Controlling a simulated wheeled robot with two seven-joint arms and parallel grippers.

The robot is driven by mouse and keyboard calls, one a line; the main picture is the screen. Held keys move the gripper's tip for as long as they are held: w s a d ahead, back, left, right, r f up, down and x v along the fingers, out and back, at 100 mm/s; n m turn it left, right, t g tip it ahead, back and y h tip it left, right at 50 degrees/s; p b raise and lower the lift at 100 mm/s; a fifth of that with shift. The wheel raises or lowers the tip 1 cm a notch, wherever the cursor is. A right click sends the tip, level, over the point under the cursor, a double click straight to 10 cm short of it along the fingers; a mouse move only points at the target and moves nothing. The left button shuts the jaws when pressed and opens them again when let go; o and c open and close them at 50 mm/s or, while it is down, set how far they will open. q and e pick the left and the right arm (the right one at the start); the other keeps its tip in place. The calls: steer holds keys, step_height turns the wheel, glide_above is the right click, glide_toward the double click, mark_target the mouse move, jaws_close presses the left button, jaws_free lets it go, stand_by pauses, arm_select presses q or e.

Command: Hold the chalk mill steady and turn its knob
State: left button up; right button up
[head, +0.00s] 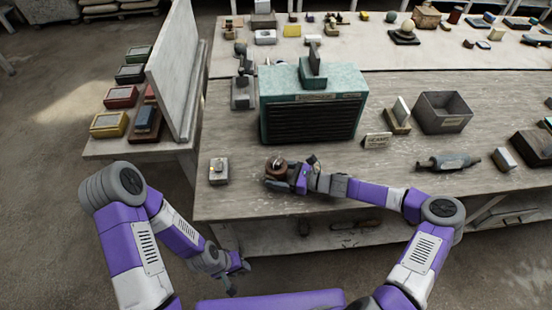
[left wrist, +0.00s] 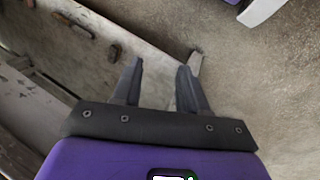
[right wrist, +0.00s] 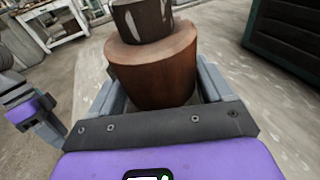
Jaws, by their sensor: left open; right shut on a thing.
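The chalk mill is a reddish-brown round body (right wrist: 153,70) with a narrower dark, pale-streaked top part (right wrist: 142,18) in the right wrist view. In the head view the mill (head: 276,165) stands near the table's front edge. My right gripper (head: 287,180) is shut on the mill's body, one finger on each side. The top of the mill is cut off in the right wrist view. My left gripper (head: 238,270) is open and empty, low in front of the table and apart from the mill. Its two fingers (left wrist: 160,80) show spread with nothing between them.
A teal slatted box (head: 312,105) stands behind the mill. A small grey block (head: 219,172) sits left of the mill. Bare tabletop surrounds the mill.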

arm_select(q)
steer(key=o, duration=0.4)
steer(key=shift+w+d+r, duration=0.15)
steer(key=shift+o, duration=0.2)
steer(key=w+d+r+n+t+h, duration=0.2)
steer(key=w+d+r+n, duration=0.1)
steer(key=w+d+r, duration=0.2)
steer(key=shift+w+d+r+t, duration=0.35)
steer(key=shift+d+r, duration=0.3)
steer(key=shift+r, duration=0.25)
steer(key=n+t+h, duration=0.6)
steer(key=n+t, duration=0.4)
steer(key=n, duration=1.2)
glide_toward(273, 165)
steer(key=x, duration=1.1)
steer(key=shift+w+d+f, duration=0.15)
steer(key=shift+w+d, duration=0.05)
steer(key=shift+w, duration=0.2)
steer(key=c, duration=0.9)
